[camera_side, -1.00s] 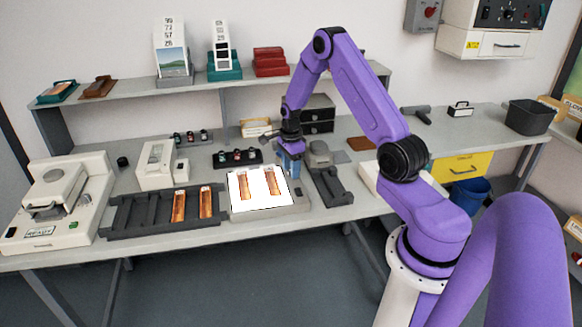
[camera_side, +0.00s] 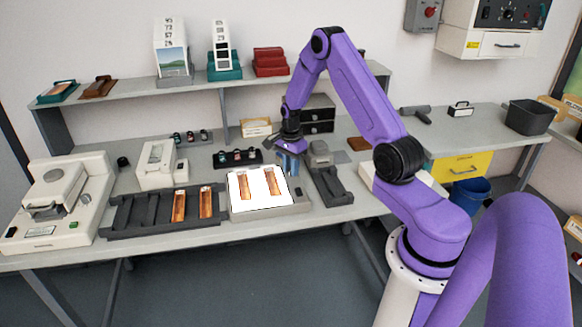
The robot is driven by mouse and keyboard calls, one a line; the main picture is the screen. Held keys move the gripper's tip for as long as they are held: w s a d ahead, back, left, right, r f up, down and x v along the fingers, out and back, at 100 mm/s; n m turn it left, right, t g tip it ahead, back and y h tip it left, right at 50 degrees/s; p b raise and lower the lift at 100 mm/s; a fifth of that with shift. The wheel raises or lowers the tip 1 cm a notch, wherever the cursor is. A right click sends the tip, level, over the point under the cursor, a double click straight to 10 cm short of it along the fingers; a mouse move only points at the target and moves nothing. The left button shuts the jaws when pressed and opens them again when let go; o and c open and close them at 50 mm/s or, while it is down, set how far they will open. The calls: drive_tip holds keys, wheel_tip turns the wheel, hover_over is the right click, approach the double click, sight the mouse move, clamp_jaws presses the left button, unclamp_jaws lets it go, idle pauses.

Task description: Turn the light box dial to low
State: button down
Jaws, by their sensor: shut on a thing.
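The light box (camera_side: 268,211) stands near the front edge of the bench, with its white top lit. Two orange-brown film strips (camera_side: 244,186) (camera_side: 272,181) lie on the lit top. My gripper (camera_side: 291,174) points down at the light box's back right corner. It is shut on the light box dial there. The dial itself is hidden behind the fingers, so its setting cannot be read.
A dark rack (camera_side: 160,213) with orange strips stands left of the light box, and a dark grey device (camera_side: 331,187) stands close on the right. Small bottles in a black holder (camera_side: 237,157) sit behind. Black drawers (camera_side: 319,114) stand behind my gripper.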

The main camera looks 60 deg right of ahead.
drive_tip(key=n, duration=0.4)
drive_tip(key=shift+n, duration=0.4)
drive_tip(key=n, duration=1)
drive_tip(key=shift+n, duration=2.6)
drive_tip(key=c, duration=0.9)
unclamp_jaws()
drive_tip(key=shift+r, duration=0.1)
wheel_tip(320, 180, up, 17)
drive_tip(key=shift+r, duration=0.15)
